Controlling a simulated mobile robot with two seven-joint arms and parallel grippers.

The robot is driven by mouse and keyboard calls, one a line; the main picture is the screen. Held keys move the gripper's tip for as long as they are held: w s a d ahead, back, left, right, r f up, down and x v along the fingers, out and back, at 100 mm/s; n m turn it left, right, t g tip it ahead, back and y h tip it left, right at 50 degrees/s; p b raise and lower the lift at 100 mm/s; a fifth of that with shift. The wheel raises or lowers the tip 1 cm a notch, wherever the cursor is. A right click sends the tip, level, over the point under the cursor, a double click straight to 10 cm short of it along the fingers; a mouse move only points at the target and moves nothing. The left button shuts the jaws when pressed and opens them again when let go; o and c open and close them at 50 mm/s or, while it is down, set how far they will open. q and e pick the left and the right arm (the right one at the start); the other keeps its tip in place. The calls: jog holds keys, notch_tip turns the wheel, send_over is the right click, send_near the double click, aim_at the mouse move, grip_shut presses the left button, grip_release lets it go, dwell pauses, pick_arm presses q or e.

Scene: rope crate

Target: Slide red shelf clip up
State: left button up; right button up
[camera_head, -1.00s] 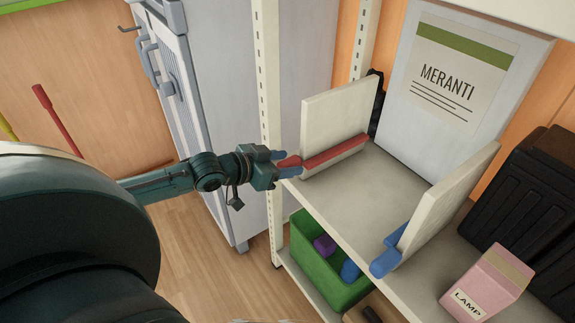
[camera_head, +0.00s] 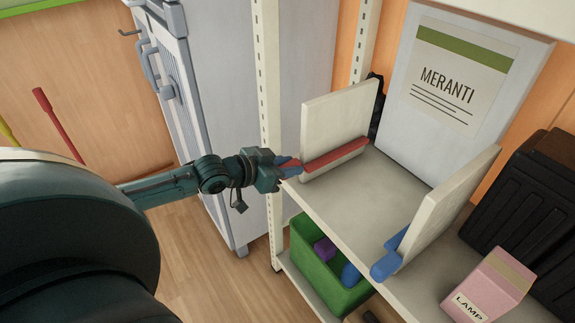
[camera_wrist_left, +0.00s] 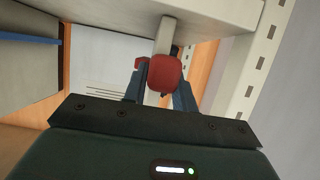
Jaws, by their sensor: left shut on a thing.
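The red shelf clip (camera_head: 336,155) runs along the foot of the left white divider (camera_head: 338,115) on the shelf, with a pale strip below it. My left gripper (camera_head: 287,167) is at its front end, shut on it, with the fingers hiding part of that end. In the left wrist view the clip's rounded red end (camera_wrist_left: 165,73) sits between the two blue-grey fingers (camera_wrist_left: 162,90). A blue clip (camera_head: 386,266) is at the foot of the right divider (camera_head: 447,205). My right gripper is not in view.
A shelf post (camera_head: 267,90) stands close behind my left gripper. A green bin (camera_head: 318,272) is on the level below. A pink LAMP box (camera_head: 487,286) and a black case (camera_head: 530,205) are at the right. The shelf between the dividers is bare.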

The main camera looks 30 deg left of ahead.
pick_arm(q)
grip_shut()
